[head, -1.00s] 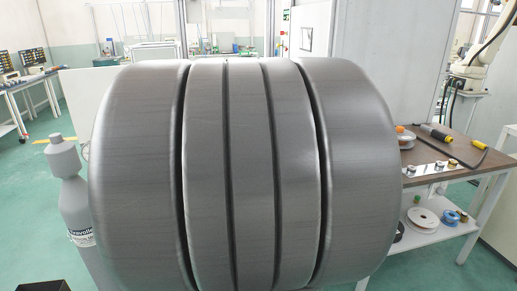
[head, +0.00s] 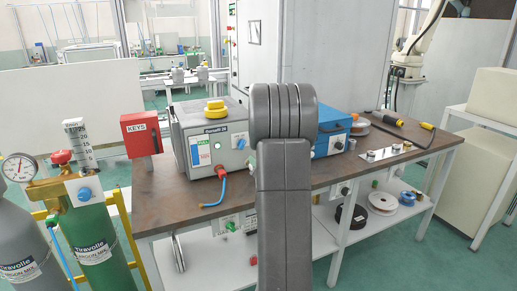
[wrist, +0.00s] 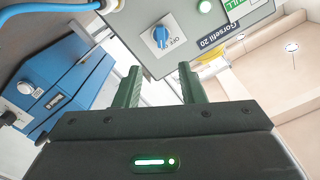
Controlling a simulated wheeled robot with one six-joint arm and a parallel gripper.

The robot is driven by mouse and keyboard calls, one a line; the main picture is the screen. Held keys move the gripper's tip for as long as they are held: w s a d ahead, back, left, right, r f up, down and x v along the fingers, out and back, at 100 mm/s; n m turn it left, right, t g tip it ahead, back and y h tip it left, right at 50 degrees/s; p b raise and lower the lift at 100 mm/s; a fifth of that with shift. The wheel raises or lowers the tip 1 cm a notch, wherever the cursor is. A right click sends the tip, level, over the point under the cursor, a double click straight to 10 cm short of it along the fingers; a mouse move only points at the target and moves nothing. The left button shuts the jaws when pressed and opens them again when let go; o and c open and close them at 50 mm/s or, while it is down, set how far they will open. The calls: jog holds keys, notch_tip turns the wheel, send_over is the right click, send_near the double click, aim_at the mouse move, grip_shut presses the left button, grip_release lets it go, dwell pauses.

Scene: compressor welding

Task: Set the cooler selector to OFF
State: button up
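In the wrist view a blue selector knob (wrist: 160,37) sits on a white plate marked OFF, on the front of the grey welder box (wrist: 230,20). In the head view the same grey box (head: 183,165) stands on the bench with a blue knob (head: 241,143) on its front. No cooler label is readable, and the knob's setting is unclear. My gripper (wrist: 160,80) is open and empty, its two dark green fingers pointing toward the knob and apart from it. My arm hides it in the head view.
A blue box (head: 327,121) stands right of the welder; it also has a knob. A red KEYS box (head: 139,134) and a blue hose (head: 212,204) are on the left. Gas cylinders (head: 95,235) stand at far left. Tools lie on the bench's right part.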

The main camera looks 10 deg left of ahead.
aim_at(243, 145)
jog(key=p+x, duration=0.2)
jog(key=x, duration=1.1)
jog(key=shift+w+a, duration=0.15)
jog(key=shift+a, duration=0.1)
grip_shut()
